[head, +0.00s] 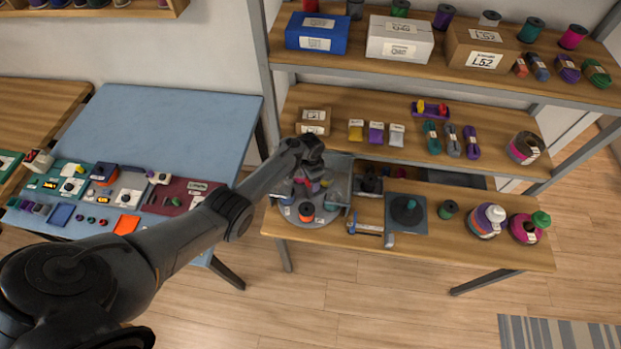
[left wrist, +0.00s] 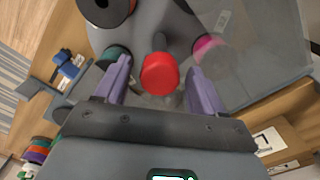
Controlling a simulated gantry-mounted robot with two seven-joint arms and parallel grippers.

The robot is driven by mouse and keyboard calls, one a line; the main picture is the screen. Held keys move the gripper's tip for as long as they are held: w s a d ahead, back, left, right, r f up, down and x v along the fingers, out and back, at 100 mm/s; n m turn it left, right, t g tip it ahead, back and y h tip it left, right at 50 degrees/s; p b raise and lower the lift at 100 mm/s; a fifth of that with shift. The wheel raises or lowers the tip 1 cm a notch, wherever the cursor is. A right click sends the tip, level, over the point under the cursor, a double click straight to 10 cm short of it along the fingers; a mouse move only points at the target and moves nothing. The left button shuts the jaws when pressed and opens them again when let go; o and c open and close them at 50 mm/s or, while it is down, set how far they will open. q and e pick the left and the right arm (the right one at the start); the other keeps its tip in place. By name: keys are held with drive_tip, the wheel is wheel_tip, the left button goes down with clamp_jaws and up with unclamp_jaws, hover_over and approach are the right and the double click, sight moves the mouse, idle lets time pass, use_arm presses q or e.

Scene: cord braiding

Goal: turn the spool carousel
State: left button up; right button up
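The spool carousel (head: 287,212) is a round grey plate on the wooden bench, with several spools standing on it. My right gripper is not in view.
A clear panel (left wrist: 265,40) stands close beside the carousel. A blue-ended clamp (head: 370,230), a dark square stand (head: 407,214) and stacked spools (head: 486,221) are to the right. The shelf above (head: 470,165) holds cord bundles and boxes. A blue table (head: 170,120) is left.

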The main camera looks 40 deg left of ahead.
use_arm(q)
drive_tip(key=shift+r, duration=0.5)
wheel_tip(320, 180, up, 8)
drive_tip(key=shift+r+p, duration=0.25)
drive_tip(key=shift+p, duration=0.9)
drive_tip(key=shift+r, duration=0.7)
